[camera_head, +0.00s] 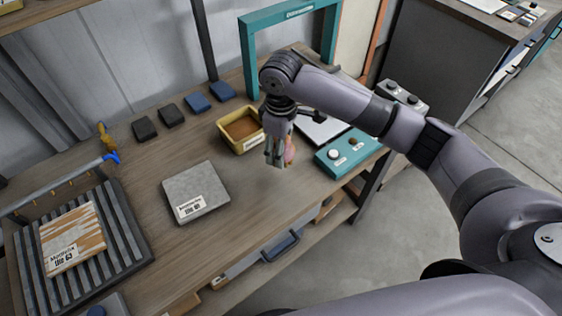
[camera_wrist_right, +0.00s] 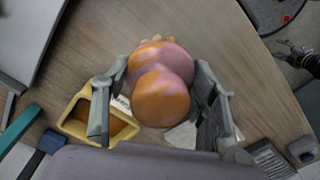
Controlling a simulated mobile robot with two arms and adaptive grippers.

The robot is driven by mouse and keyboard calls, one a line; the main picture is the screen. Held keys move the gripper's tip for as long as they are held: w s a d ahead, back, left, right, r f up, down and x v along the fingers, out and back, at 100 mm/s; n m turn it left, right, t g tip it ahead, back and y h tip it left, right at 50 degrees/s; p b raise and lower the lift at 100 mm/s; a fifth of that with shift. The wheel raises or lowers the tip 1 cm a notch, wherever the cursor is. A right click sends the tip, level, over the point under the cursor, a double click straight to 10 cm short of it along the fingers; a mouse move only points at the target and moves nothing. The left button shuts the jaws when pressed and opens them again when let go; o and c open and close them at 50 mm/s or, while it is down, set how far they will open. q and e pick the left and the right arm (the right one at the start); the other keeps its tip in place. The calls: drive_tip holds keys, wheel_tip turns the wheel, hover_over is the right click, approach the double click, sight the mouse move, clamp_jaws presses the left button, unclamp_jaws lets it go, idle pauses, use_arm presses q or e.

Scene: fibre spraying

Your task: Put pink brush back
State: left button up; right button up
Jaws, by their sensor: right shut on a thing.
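My right gripper (camera_head: 275,160) is over the wooden table, right of and a little in front of the yellow bin. It is shut on a rounded pink and orange thing, seemingly the pink brush (camera_head: 290,152). In the right wrist view the brush (camera_wrist_right: 160,95) sits between both fingers and shows two rounded lobes. The fingers hide part of it in the head view. A rod rack with small hooks (camera_head: 62,182) and a blue end stands at the table's left.
The yellow bin (camera_head: 227,138) with brown contents stands close to the gripper. A grey plate (camera_head: 180,190), a teal control box (camera_head: 335,165) and a teal frame (camera_head: 248,55) stand around. A grilled tray (camera_head: 130,235) bears a striped board. The table front between them is clear.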

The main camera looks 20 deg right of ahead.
wheel_tip(320, 180, down, 3)
drive_tip(key=shift+f, duration=0.1)
use_arm(q)
drive_tip(key=shift+w+a+r+p, duration=0.2)
drive_tip(key=shift+a+r+p, duration=0.1)
drive_tip(key=shift+a+r, duration=0.15)
use_arm(e)
drive_tip(key=shift+f, duration=2.05)
drive_tip(key=o, duration=1)
drive_tip(key=shift+f, duration=0.15)
use_arm(q)
wheel_tip(320, 180, down, 2)
drive_tip(key=shift+s+f+b, duration=0.1)
drive_tip(key=shift+b, duration=0.85)
use_arm(e)
wheel_tip(320, 180, up, 12)
drive_tip(key=shift+r, duration=0.2)
